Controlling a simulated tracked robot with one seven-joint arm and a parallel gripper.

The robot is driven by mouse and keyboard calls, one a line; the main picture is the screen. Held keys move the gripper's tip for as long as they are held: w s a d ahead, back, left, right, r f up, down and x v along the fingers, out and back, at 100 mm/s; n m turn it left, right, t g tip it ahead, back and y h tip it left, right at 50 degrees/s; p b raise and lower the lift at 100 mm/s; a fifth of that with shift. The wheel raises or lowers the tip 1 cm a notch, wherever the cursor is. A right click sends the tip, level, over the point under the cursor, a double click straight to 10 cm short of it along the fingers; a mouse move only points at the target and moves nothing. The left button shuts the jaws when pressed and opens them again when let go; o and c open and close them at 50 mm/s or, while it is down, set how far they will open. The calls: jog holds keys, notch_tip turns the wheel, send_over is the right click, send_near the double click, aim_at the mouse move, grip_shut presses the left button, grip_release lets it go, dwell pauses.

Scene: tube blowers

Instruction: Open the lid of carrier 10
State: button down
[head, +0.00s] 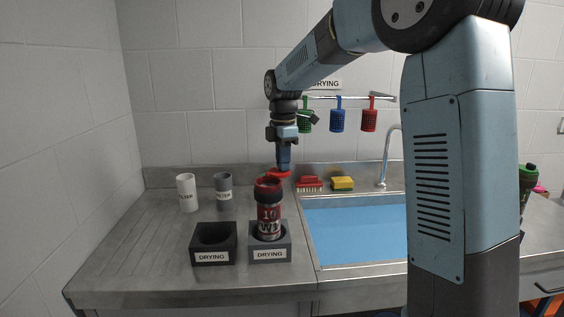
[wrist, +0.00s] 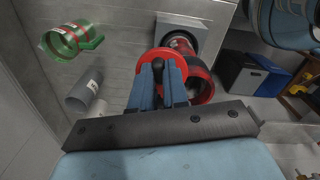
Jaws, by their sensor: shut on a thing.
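Carrier 10 (head: 269,222), a red and clear cylinder marked 10, stands upright in the grey DRYING block (head: 270,254) left of the sink. My gripper (head: 283,168) points down just above and behind the carrier's top. A flat red lid (head: 277,174) is at its fingertips and looks raised off the carrier's red rim (head: 268,184). In the wrist view the fingers (wrist: 165,85) are shut on a dark part at the red lid (wrist: 143,74), with the carrier (wrist: 182,42) beyond. The hinge is hidden.
An empty dark DRYING block (head: 213,256) stands left of the carrier. White (head: 187,192) and grey (head: 223,191) FILTER cylinders stand behind. The sink (head: 355,235) is to the right, with a red brush (head: 309,183) and yellow sponge (head: 342,184) behind it. Coloured cups hang above.

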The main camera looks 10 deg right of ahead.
dwell(0.3)
jog(key=c, duration=1.1)
grip_release()
notch_tip(320, 180, up, 14)
jog(key=shift+f, duration=0.15)
